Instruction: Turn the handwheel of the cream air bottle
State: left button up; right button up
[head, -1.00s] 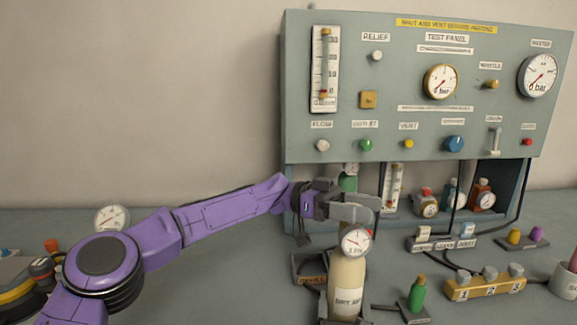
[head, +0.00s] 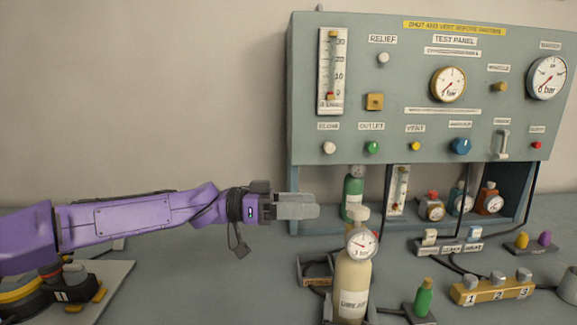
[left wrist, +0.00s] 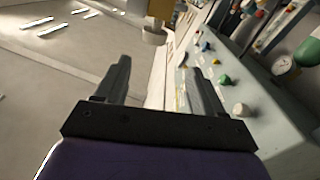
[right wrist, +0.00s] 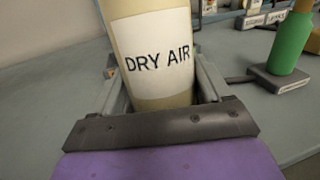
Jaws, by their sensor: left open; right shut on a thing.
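The cream air bottle (head: 352,283) stands upright on the bench, with a round gauge (head: 361,243) at its neck and a pale handwheel (head: 358,214) on top. My left gripper (head: 313,206) is open and empty, left of the handwheel at about its height and apart from it. In the left wrist view a pale knob (left wrist: 154,36), apparently the handwheel, is beyond the spread fingers. In the right wrist view my right gripper (right wrist: 157,88) is shut around the cream bottle (right wrist: 150,30), near its "DRY AIR" label. Its fingertips are partly hidden behind the bottle.
The grey test panel (head: 400,110) with gauges and knobs rises behind the bottle. A green bottle (head: 353,195) stands behind it. A small green bottle (head: 423,299) and a yellow numbered block (head: 490,290) are to the right. Black hoses cross the bench.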

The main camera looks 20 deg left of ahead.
pick_arm(q)
jog(key=w+a+r+m+t+y, duration=0.2)
jog(key=w+m+y, duration=0.3)
jog(key=m, duration=0.3)
jog(key=w+a+r+m+t+y, duration=0.2)
jog(key=w+r+m+t+y, duration=0.2)
jog(key=m, duration=0.5)
jog(key=w+a+r+m+t+y, duration=0.3)
jog(key=w+r+m+t+y, duration=0.1)
jog(key=w+m, duration=0.4)
jog(key=shift+m+t+y, duration=0.3)
jog(key=shift+m+y, duration=0.4)
jog(key=shift+y, duration=0.1)
jog(key=shift+w+d, duration=0.1)
jog(key=shift+w, duration=0.05)
